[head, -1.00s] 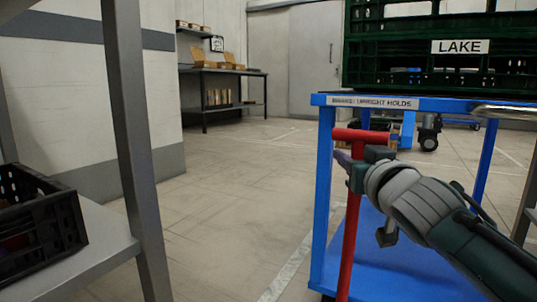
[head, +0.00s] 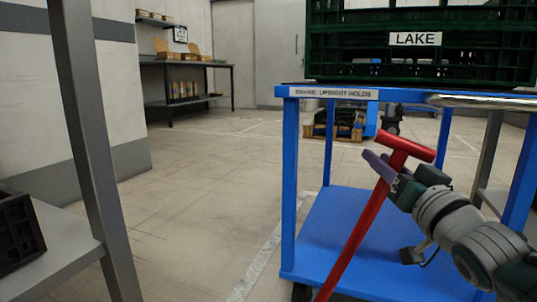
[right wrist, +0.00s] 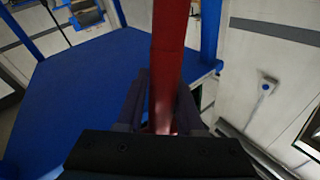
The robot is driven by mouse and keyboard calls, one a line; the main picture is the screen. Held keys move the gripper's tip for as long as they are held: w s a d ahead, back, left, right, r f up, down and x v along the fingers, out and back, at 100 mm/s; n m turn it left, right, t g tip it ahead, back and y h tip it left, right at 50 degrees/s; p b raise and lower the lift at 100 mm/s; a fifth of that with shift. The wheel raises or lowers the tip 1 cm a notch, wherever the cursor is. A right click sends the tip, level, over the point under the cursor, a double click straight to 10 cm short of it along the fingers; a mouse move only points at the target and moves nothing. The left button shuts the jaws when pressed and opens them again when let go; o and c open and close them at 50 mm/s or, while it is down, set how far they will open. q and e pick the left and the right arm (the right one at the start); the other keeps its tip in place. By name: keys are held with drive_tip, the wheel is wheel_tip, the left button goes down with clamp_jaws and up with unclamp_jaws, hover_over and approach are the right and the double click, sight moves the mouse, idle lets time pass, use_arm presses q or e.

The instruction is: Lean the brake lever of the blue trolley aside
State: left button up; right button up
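The blue trolley (head: 290,190) stands at the right in the head view, with a label on its top edge that reads "upright holds". Its red brake lever (head: 362,222) has a T-shaped handle and is tilted, its top to the right. My right gripper (head: 385,170) is at the lever just below the T-handle. In the right wrist view the red lever (right wrist: 167,60) runs between the two dark fingers (right wrist: 162,115), which sit close against both sides of it. The lever's foot is out of the head view. My left gripper is not in view.
A green crate (head: 340,47) marked LAKE sits on the trolley's top. A grey shelf (head: 65,245) with a post and a black crate (head: 18,230) stands at the left. The floor (head: 190,200) between shelf and trolley is clear. A bench (head: 180,64) stands at the back.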

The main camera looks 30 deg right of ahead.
drive_tip(key=o, duration=0.4)
drive_tip(key=shift+s+d+f, duration=0.1)
drive_tip(key=shift+s+d, duration=0.1)
drive_tip(key=shift+s, duration=0.05)
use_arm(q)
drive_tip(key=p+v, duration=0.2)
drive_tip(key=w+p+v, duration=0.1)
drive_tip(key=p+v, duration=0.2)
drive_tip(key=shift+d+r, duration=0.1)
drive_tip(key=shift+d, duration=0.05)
use_arm(e)
drive_tip(key=v, duration=1)
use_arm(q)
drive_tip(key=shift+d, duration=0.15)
